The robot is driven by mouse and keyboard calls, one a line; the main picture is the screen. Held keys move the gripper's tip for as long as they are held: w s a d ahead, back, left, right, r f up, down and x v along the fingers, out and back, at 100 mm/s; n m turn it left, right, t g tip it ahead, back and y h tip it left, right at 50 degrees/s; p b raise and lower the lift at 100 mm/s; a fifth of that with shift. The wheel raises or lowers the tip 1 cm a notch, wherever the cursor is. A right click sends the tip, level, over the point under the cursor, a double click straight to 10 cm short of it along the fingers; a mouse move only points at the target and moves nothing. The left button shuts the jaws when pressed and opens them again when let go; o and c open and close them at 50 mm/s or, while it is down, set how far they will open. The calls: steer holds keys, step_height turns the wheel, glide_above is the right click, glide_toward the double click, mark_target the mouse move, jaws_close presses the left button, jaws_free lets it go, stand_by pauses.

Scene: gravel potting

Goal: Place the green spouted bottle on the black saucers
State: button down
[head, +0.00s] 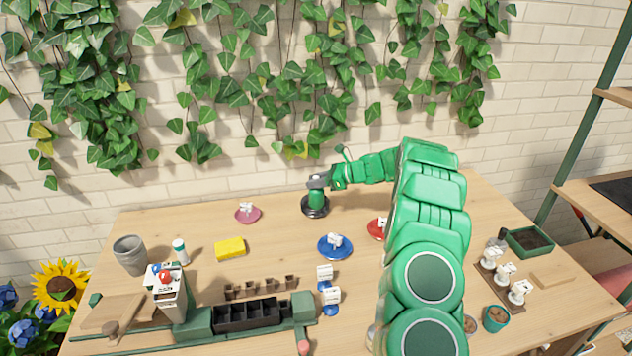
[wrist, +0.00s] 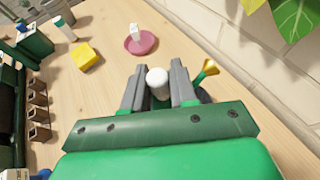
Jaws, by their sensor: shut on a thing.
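The green spouted bottle (head: 316,198) is upright at the back of the table, at the black saucers (head: 316,212). Its base appears to be on the saucers or just above them; I cannot tell if it touches. My gripper (head: 318,182) is shut on the bottle's upper part. In the wrist view, a white round top (wrist: 157,80) shows between the two grey fingers of my gripper (wrist: 158,88). A brass flared tip sticks out to the right of the fingers. Most of the bottle's body is hidden in the wrist view.
A pink saucer (head: 247,216) is left of the black saucers, a blue saucer (head: 335,247) in front, and a red saucer (head: 376,229) to the right, partly behind my arm. A yellow sponge (head: 230,249) lies front left. The brick wall is close behind.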

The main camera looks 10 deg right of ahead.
steer(key=c, duration=0.9)
jaws_free()
steer(key=shift+f, duration=0.1)
